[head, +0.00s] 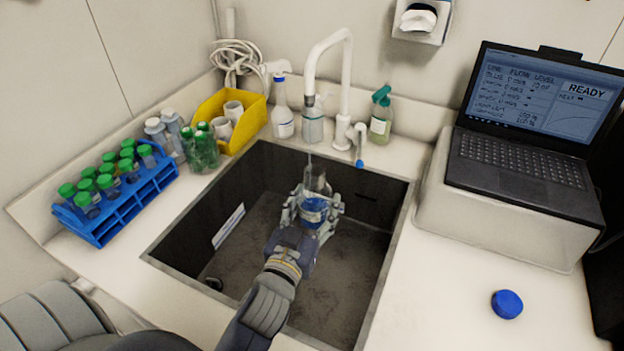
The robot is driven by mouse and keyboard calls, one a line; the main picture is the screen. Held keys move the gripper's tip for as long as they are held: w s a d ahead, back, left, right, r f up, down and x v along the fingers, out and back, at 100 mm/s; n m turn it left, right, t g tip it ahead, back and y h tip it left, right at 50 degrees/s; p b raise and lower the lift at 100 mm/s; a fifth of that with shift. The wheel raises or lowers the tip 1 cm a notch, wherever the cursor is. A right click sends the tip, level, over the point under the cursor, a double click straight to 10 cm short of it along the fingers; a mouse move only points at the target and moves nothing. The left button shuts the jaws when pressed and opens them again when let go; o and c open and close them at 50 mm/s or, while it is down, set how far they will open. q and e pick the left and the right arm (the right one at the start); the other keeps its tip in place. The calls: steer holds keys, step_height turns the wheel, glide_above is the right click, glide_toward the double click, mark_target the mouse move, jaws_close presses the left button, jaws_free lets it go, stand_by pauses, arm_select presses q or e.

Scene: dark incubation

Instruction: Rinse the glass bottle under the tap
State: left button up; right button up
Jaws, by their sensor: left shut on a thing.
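The glass bottle (316,180) is clear and stands roughly upright inside the sink (345,285), below the tap (347,75). My left gripper (314,206) is shut around it. Its fingers and a blue part at the grip hide the bottle's lower portion. The tap is a white gooseneck with a grey spout end above the bottle. A thin pale line, which looks like water, runs from the spout down to the bottle. The tap's blue-tipped lever (360,150) is at its right. My right gripper is out of view.
A blue cap (507,304) lies on the right counter. A laptop (530,150) reading READY sits on a raised block. A blue rack (125,210) of green-capped tubes and a yellow bin (250,118) stand left. Several bottles, including a green-topped one (381,118), line the back.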

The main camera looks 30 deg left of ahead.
arm_select(q)
steer(key=shift+w+a+r+n+y+p, duration=0.15)
steer(key=shift+w+a+r+y+p, duration=0.1)
steer(key=shift+w+a+r+p, duration=0.2)
steer(key=shift+w+a+r+n+y+p, duration=0.2)
steer(key=shift+w+a+y+p, duration=0.1)
steer(key=shift+w, duration=0.2)
steer(key=shift+w+a+f, duration=0.1)
steer(key=shift+w+a, duration=0.15)
steer(key=shift+a, duration=0.05)
steer(key=w+a+f+b, duration=0.2)
steer(key=w+a, duration=0.5)
steer(key=w, duration=0.4)
steer(key=shift+w+a+f, duration=0.2)
steer(key=shift+a+f, duration=0.15)
steer(key=shift+f, duration=0.1)
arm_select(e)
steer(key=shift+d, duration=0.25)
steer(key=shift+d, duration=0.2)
arm_select(q)
steer(key=shift+w+d, duration=0.1)
steer(key=shift+d, duration=0.05)
steer(key=shift+w+d, duration=0.25)
steer(key=shift+d, duration=0.15)
steer(key=shift+a, duration=0.15)
